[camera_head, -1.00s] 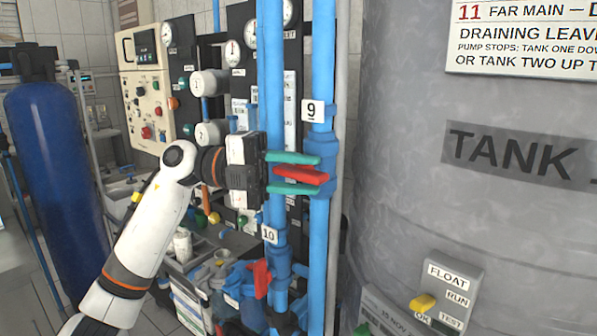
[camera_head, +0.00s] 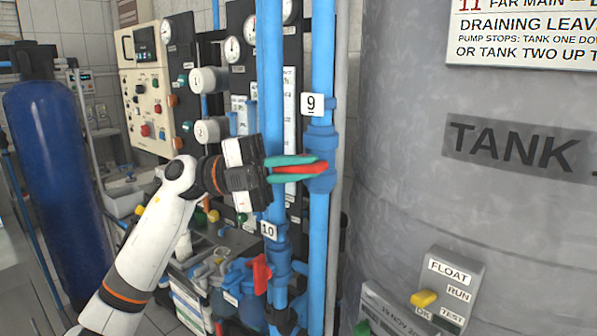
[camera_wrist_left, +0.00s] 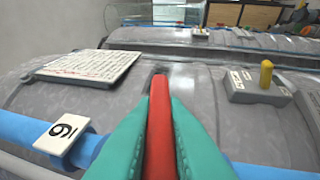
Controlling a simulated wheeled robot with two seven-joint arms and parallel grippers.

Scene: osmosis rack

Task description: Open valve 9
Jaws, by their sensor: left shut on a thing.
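The red handle of valve 9 (camera_head: 298,169) lies across the vertical blue pipe (camera_head: 321,230), below the white tag 9 (camera_head: 312,105). My left gripper (camera_head: 300,166) is shut on this handle, with its green fingers along both sides. In the left wrist view the red handle (camera_wrist_left: 160,125) stands between the two green fingers (camera_wrist_left: 160,130), across the line of the pipe. Tag 9 (camera_wrist_left: 62,133) shows there to the left. The valve's body is partly hidden behind the fingers. My right gripper is not in view.
A second blue pipe (camera_head: 269,80) with tag 10 (camera_head: 269,230) runs close to my left gripper; its red handle (camera_head: 261,273) is lower. The large grey tank (camera_head: 430,220) fills the right side. A float switch box (camera_head: 448,285) is at its front.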

